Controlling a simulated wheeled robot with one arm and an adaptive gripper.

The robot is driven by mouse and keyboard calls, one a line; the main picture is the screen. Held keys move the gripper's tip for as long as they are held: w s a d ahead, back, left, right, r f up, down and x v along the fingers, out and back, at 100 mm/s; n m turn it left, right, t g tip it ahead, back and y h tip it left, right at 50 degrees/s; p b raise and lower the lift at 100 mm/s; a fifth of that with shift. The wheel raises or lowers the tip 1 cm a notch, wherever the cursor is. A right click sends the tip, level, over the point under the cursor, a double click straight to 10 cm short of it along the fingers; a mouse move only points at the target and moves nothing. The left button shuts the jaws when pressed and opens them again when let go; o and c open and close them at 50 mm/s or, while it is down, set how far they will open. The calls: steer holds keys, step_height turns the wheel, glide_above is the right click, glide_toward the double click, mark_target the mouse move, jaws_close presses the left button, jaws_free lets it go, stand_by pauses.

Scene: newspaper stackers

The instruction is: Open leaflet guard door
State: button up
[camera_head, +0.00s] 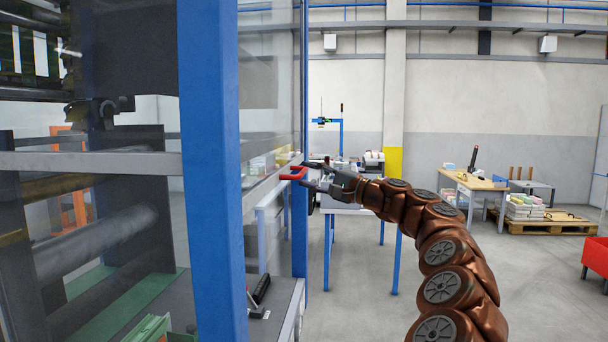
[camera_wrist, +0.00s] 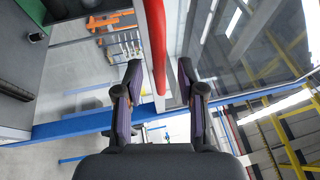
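The guard door (camera_head: 270,62) is a clear panel with a grey frame, set beside the blue post of the machine in the head view. It appears closed, though its edge is hard to judge. A red handle (camera_head: 293,174) sticks out from it. My gripper (camera_head: 310,178) is at the handle, reaching in from the right. In the wrist view the red handle (camera_wrist: 156,40) runs between the two fingers of my gripper (camera_wrist: 159,68). The fingers are apart, one on each side, with visible gaps to the handle. The leaflets' guard label is not visible.
The blue machine post (camera_head: 212,170) stands left of the handle. A grey ledge (camera_head: 285,300) with a black object (camera_head: 260,291) lies below. A blue-legged table (camera_head: 345,209) stands behind my gripper.

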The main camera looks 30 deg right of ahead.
steer(key=v, duration=0.9)
steer(key=shift+s, duration=0.15)
steer(key=shift+d, duration=0.1)
